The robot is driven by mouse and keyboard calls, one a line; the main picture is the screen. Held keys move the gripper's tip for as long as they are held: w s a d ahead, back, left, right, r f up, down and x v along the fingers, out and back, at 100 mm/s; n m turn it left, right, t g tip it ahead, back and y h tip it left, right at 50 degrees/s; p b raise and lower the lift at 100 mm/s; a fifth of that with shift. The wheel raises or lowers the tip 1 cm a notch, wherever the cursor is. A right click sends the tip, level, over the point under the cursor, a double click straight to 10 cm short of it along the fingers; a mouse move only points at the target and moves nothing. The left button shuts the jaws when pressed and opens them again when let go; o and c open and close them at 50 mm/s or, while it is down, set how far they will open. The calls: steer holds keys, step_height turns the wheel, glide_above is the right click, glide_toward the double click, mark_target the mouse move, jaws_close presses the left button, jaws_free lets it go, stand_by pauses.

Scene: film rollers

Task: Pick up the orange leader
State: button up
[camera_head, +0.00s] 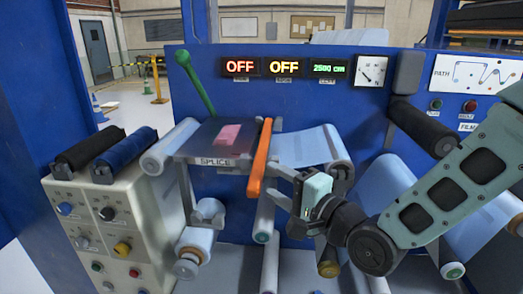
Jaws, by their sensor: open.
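The orange leader (259,160) is a long, narrow orange strip at the right edge of the splice table (190,145). It runs from the back of the table down past its front edge. My gripper (273,184) is just right of the strip's lower end, with its two fingers pointing left towards it. The jaws are open and nothing shows between them. I cannot tell whether a fingertip touches the strip.
Blue film (305,147) stretches right of the leader. Rollers (194,246) sit below. A control box (100,225) with knobs stands at the left.

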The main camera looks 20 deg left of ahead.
mark_target(262, 171)
steer(key=p+x, duration=0.3)
steer(key=x, duration=0.1)
steer(key=shift+a+r, duration=0.15)
steer(key=shift+a, duration=0.15)
steer(key=shift+w+a+f+p, duration=0.2)
steer(key=shift+w+a+p, duration=0.1)
steer(key=shift+a, duration=0.15)
jaws_close()
